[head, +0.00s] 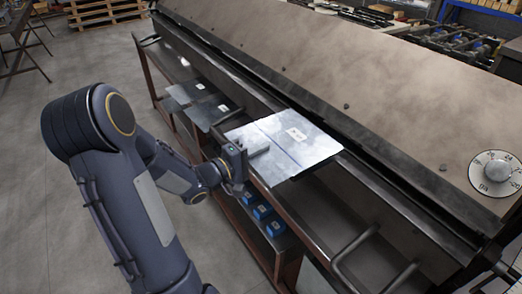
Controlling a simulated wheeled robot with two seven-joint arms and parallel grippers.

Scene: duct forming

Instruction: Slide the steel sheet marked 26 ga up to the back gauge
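A shiny steel sheet (307,152) with a blue line across it and a small white label lies on the bed of the long bending machine, its far edge by the machine's dark jaw. The label is too small to read. My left gripper (242,176) is at the sheet's near left edge, low against it; whether it touches is unclear. Its fingers are too small and dark to show whether they are open. The back gauge cannot be made out. My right gripper is out of view.
Other darker sheets (203,112) with labels lie further left along the machine. Blue boxes (262,211) stand on the shelf below. Bar handles (372,262) stick out at the front right. A gauge dial (496,172) sits on the machine's right end.

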